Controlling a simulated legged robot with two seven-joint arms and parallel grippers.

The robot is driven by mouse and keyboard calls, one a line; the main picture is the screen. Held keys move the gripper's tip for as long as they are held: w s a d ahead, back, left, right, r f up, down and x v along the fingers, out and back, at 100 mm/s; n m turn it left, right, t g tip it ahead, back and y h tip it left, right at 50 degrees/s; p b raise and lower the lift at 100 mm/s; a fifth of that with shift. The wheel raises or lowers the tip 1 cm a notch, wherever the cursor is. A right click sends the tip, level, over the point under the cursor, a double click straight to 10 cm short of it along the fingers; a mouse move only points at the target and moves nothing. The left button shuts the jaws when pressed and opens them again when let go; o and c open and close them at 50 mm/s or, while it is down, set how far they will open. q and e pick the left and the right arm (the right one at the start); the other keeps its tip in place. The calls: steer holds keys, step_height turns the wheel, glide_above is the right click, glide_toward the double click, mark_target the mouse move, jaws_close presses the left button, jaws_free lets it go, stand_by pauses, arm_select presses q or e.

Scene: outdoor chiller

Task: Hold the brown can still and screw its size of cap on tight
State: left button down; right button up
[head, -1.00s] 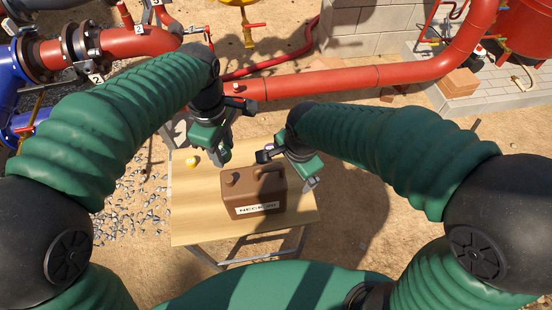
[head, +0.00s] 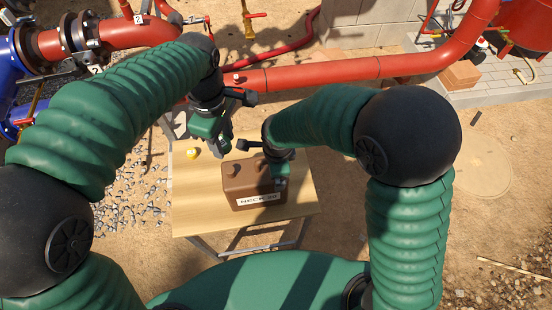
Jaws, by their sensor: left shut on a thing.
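The brown can (head: 240,183) stands upright on the wooden table, with a white label (head: 258,200) reading "NECK" and a number too small to read surely. Its short neck (head: 233,169) shows at the top left. A yellow cap (head: 192,153) lies on the table to the left of the can. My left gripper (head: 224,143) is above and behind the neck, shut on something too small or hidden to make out. My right gripper (head: 281,182) is at the can's right end and covers part of its top and handle. Its fingers are too hidden to read.
The wooden table (head: 196,215) has bare top to the left and front of the can. A red pipe (head: 320,75) runs behind it. A small white-and-red thing (head: 236,77) shows at the pipe. Blue pipework is at the far left.

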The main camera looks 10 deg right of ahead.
steer(key=shift+f, duration=0.2)
steer(key=shift+c, duration=0.4)
steer(key=c, duration=1.7)
steer(key=shift+o, duration=0.2)
